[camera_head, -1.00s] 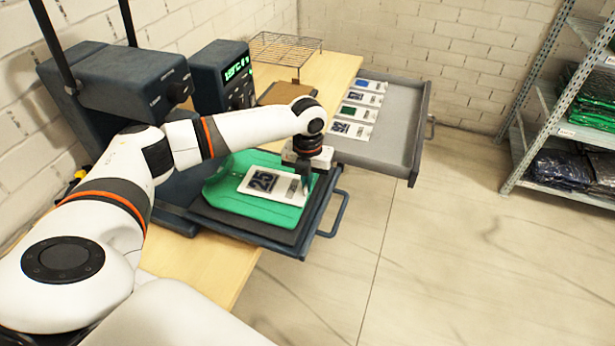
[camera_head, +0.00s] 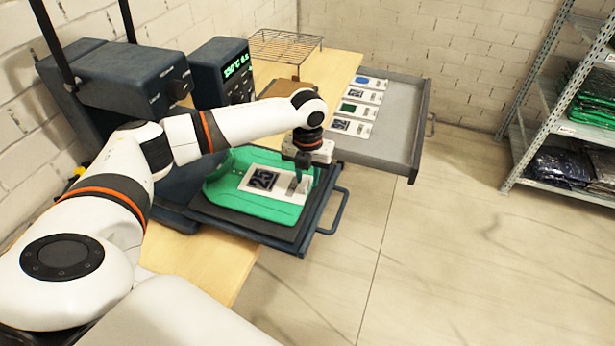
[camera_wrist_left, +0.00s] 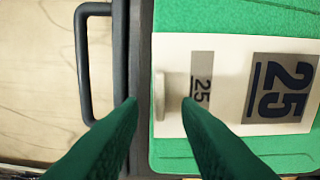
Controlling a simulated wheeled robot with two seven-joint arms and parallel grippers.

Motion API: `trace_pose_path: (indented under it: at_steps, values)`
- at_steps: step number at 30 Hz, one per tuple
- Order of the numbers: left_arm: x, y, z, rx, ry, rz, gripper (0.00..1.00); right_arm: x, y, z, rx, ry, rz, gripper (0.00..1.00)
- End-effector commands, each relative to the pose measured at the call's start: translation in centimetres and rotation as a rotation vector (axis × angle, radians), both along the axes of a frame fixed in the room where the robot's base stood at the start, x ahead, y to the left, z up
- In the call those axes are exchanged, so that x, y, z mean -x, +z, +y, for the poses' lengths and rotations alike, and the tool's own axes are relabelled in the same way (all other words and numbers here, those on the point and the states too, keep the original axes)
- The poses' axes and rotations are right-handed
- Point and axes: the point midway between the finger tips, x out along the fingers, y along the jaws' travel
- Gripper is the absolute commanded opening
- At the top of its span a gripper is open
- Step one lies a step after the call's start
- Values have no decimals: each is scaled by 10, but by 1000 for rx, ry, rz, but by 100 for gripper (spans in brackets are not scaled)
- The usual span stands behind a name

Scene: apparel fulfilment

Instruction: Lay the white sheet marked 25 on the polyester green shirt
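The white sheet (camera_head: 280,187) with a dark 25 lies flat on the green shirt (camera_head: 222,190), towards its right part, in the head view. The sheet also shows in the left wrist view (camera_wrist_left: 228,85), with a small pale tab (camera_wrist_left: 172,95) near its edge. The shirt (camera_wrist_left: 235,16) shows around it. My left gripper (camera_head: 304,186) is just above the sheet's right end. In the left wrist view its two dark green fingers (camera_wrist_left: 160,103) are apart, with the tab between them and no visible grip on it. My right gripper is out of view.
The shirt lies on a dark press platen (camera_head: 240,226) with a side handle (camera_head: 340,212). The press's control box (camera_head: 222,75) stands behind. A grey drawer (camera_head: 400,125) with several marked sheets is beyond. A wire rack (camera_head: 285,45) and shelves (camera_head: 560,130) stand farther off.

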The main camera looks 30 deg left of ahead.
Motion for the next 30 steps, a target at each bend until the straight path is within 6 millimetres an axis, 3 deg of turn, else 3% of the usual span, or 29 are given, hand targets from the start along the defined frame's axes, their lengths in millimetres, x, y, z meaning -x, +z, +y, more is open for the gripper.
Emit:
trace_pose_path:
  at_steps: [9,15,21,30]
  values:
    - [-1,65,0,0,0,-5,30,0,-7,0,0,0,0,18]
    - [-1,98,0,0,0,-3,30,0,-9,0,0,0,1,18]
    - [0,110,0,0,0,-1,30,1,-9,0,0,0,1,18]
    - [0,110,0,0,-1,0,30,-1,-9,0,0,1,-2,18]
